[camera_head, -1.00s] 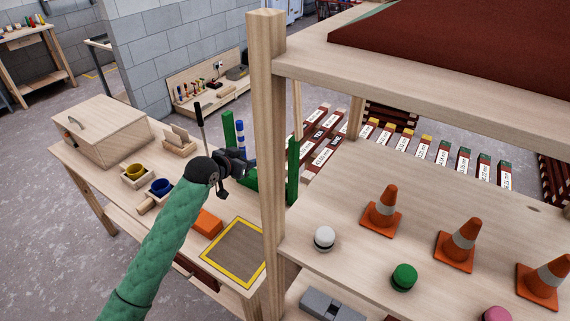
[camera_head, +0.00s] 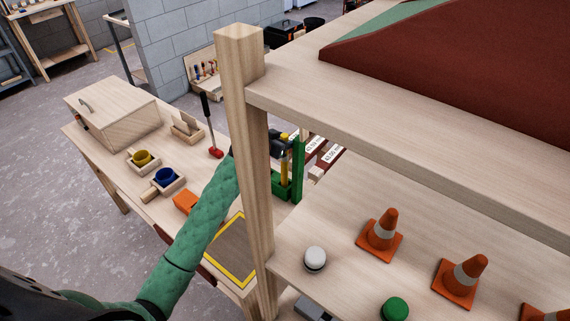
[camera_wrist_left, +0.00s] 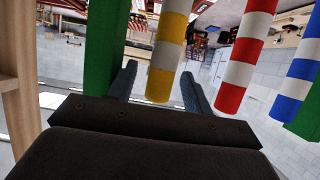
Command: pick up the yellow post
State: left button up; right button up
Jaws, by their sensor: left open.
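The yellow post (camera_wrist_left: 170,45), with white bands, hangs or stands between the two fingers of my open left gripper (camera_wrist_left: 158,84) in the left wrist view. I cannot tell whether the fingers touch it. In the head view, the yellow post (camera_head: 286,173) shows below my dark left gripper (camera_head: 280,147), in a green rack (camera_head: 298,168). The wooden shelf upright hides part of my left arm there. A red-and-white post (camera_wrist_left: 244,60) and a blue-and-white post (camera_wrist_left: 297,80) are to the right in the wrist view. My right gripper is not in view.
A wooden shelf upright (camera_head: 249,190) stands close in front of my left forearm. Orange cones (camera_head: 381,234) and a white knob (camera_head: 315,258) are on the shelf to the right.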

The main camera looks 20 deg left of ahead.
pick_arm(q)
jog(key=shift+p+x, duration=0.3)
jog(key=shift+x, duration=0.75)
grip_shut()
